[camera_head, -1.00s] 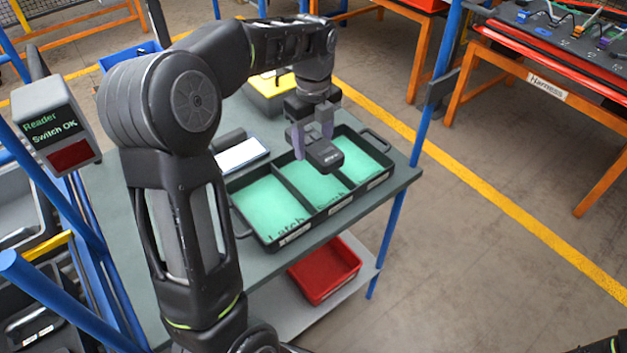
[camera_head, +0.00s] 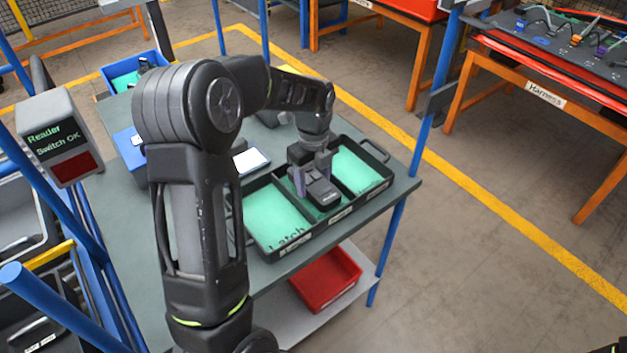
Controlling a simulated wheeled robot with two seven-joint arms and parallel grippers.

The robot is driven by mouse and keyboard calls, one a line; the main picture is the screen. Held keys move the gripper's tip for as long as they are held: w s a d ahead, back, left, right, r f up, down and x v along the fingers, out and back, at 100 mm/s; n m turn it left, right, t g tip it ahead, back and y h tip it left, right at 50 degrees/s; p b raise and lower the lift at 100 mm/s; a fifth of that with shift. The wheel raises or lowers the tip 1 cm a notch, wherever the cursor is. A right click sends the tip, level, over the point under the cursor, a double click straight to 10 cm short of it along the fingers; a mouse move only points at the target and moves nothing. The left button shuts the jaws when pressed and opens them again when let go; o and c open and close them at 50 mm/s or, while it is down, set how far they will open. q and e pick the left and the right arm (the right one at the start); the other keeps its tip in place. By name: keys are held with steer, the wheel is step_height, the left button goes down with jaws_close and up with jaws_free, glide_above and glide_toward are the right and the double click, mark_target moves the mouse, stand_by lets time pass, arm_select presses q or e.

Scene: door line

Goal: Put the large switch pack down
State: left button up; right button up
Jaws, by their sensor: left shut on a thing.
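The large switch pack (camera_head: 322,194) is a dark grey block with a small label on its front edge. My left gripper (camera_head: 312,177) is shut on it from above, with a finger on each side. The pack is low in the middle compartment of the black three-part tray (camera_head: 290,253). I cannot tell whether it touches the green floor there, which is mostly hidden. The left compartment reads "Latch" and looks empty; the right one also looks empty.
The tray stands on a grey table (camera_head: 400,188) with a blue post (camera_head: 424,140) at its right corner. A reader (camera_head: 55,140) at left shows "Switch OK". A white-faced device (camera_head: 250,160) lies behind the tray. A red bin (camera_head: 326,280) sits on the lower shelf.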

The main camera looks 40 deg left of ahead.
mark_target(314, 181)
arm_select(q)
steer(key=shift+f, duration=0.2)
steer(key=shift+f, duration=0.25)
steer(key=o, duration=1.5)
steer(key=shift+r, duration=0.2)
step_height(314, 181, up, 12)
steer(key=shift+b, duration=0.45)
